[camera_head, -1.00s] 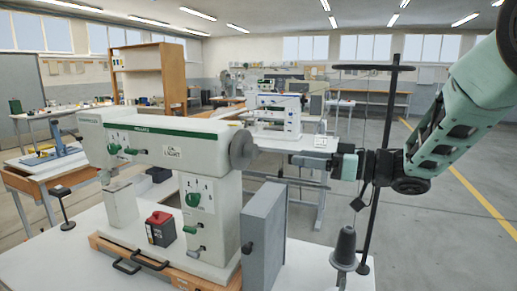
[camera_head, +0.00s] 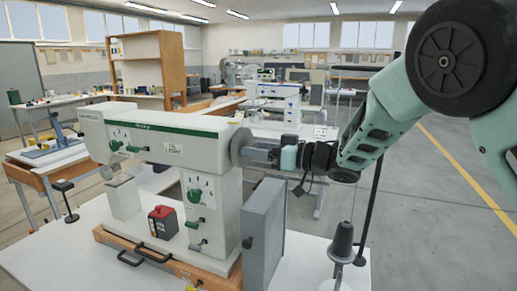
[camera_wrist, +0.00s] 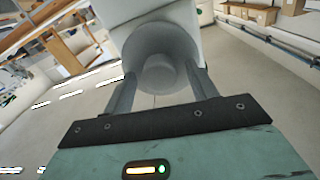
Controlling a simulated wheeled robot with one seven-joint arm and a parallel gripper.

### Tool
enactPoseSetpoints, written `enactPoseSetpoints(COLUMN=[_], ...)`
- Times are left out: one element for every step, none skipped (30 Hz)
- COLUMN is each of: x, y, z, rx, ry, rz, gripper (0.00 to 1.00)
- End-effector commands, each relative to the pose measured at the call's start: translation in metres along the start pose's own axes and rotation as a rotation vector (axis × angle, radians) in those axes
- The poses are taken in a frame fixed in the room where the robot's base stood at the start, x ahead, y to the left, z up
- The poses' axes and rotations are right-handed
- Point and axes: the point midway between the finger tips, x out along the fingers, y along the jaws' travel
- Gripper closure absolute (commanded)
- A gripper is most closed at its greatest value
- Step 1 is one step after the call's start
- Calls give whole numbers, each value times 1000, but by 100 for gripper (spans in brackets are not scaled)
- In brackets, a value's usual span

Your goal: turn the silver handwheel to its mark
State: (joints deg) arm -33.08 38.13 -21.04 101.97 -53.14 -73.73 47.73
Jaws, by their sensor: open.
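My gripper (camera_head: 256,150) comes in from the right, level with the wheel. In the wrist view my gripper (camera_wrist: 163,80) is open, with one finger on each side of the hub. I cannot tell whether the fingers touch the hub or the wheel. No mark on the wheel can be made out.
A grey box (camera_head: 263,235) stands below the wheel at the press's right side. A dark thread cone (camera_head: 342,240) stands on the white table at the right, near a dark upright pole (camera_head: 375,205). A red and black box (camera_head: 162,222) sits on the press base.

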Motion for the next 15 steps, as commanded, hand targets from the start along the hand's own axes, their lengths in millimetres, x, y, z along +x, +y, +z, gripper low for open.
enactPoseSetpoints(x=[0,0,0,0,0,0,0,0,0,0,0,0,0,0,0], y=[0,0,0,0,0,0,0,0,0,0,0,0,0,0,0], z=[0,0,0,0,0,0,0,0,0,0,0,0,0,1,1], rx=[0,0,0,0,0,0,0,0,0,-1,-2,-4,-7,-11,-19], ry=[0,0,0,0,0,0,0,0,0,0,0,0,0,0,1], rz=[0,0,0,0,0,0,0,0,0,0,0,0,0,0,0], gripper=[43,48,59,68,76,87,87,87,87,87,87,87,87,87,87])
